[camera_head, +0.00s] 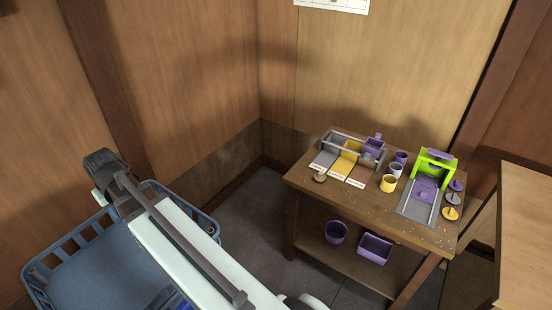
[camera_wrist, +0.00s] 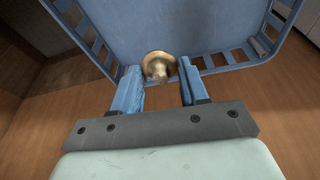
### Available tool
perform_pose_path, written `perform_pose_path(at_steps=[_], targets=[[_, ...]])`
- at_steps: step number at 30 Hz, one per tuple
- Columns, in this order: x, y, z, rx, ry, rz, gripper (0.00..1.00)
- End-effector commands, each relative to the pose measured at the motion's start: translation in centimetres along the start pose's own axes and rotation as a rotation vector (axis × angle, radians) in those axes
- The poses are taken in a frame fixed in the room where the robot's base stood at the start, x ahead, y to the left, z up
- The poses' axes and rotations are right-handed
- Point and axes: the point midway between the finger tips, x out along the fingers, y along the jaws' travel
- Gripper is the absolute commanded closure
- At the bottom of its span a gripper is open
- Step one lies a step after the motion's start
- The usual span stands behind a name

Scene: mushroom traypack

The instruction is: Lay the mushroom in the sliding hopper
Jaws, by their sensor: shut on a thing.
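A golden-brown mushroom (camera_wrist: 158,66) with a rounded cap is between the two blue fingers of my gripper (camera_wrist: 159,74) in the wrist view. The gripper is shut on it, with the blue crate behind. In the head view the arm reaches over the blue crate (camera_head: 32,270) at the left, and the held mushroom cannot be made out. A small purple open box (camera_head: 374,147), which looks like the sliding hopper, sits at the right end of a grey railed rack on the worktable, far from my gripper. Its inside is hard to see.
The wooden worktable (camera_head: 290,183) carries grey, yellow and brown lanes, several small cups, and a green frame (camera_head: 421,157) with a purple block. A small round beige item (camera_head: 320,176) lies at its left front. Purple bins (camera_head: 375,248) stand on the lower shelf. Floor separates crate and table.

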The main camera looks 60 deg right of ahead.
Motion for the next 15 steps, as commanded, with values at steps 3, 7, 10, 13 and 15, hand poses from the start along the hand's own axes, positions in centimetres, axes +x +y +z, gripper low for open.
perform_pose_path(at_steps=[3,7,10,13,15], targets=[[0.1,3.7,0.2,0.058,0.0,0.016,0.71],[0.1,7.4,0.6,0.116,0.0,0.032,0.71],[0.1,10.2,1.0,0.161,0.0,0.045,0.71],[0.1,13.0,1.6,0.205,0.0,0.057,0.71],[0.1,14.9,2.0,0.236,0.0,0.066,0.71]])
